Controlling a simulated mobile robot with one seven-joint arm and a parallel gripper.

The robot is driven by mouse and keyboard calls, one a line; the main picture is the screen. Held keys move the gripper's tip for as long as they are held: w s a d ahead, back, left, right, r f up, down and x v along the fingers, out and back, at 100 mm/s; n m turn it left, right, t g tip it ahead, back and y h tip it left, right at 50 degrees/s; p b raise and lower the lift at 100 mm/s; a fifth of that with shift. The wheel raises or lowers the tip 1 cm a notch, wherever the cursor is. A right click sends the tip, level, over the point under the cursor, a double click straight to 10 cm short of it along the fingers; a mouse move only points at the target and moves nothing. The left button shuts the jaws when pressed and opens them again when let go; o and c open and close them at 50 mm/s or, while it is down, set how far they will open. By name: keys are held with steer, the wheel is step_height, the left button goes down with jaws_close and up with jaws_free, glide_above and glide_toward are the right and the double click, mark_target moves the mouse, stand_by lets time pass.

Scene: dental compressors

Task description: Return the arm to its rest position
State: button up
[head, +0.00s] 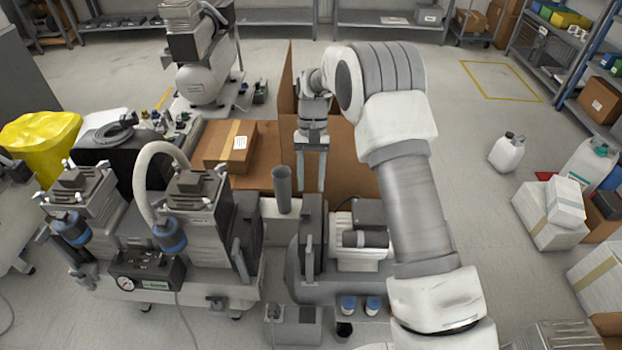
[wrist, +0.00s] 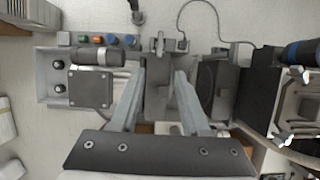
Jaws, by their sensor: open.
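My arm (head: 405,200) reaches up and forward over the compressor units in the head view, bent at the elbow. My gripper (head: 311,188) points down, with its two fingers apart and nothing between them. It is above or behind the dark grey housing (head: 312,240) of the right-hand compressor; the exact gap cannot be told. In the wrist view my gripper (wrist: 161,72) also shows open, its fingers over grey machine parts, with a box-like motor cover (wrist: 90,88) to the left.
A twin-motor compressor (head: 190,225) stands left, with a curved white hose (head: 150,150). Cardboard boxes (head: 230,147) and a brown panel (head: 335,150) are close behind the gripper. A white canister (head: 507,152) and boxes (head: 548,215) stand right. Open floor (head: 455,130) lies behind right.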

stand_by(0.3)
steer(key=s+d+r+t, duration=0.2)
steer(key=s+d+r, duration=0.2)
steer(key=r, duration=0.6)
steer(key=s+d+r+t, duration=0.2)
steer(key=s+d+r, duration=0.2)
steer(key=r, duration=0.6)
steer(key=s+d+r+t, duration=0.2)
steer(key=s+d+t, duration=0.1)
steer(key=s, duration=0.7)
steer(key=s+d+r+t, duration=0.2)
steer(key=s+d+t, duration=0.1)
steer(key=s, duration=0.6)
step_height(320, 180, up, 13)
steer(key=p, duration=1.3)
steer(key=shift+s+n, duration=0.3)
steer(key=shift+s, duration=0.05)
steer(key=shift+d, duration=0.1)
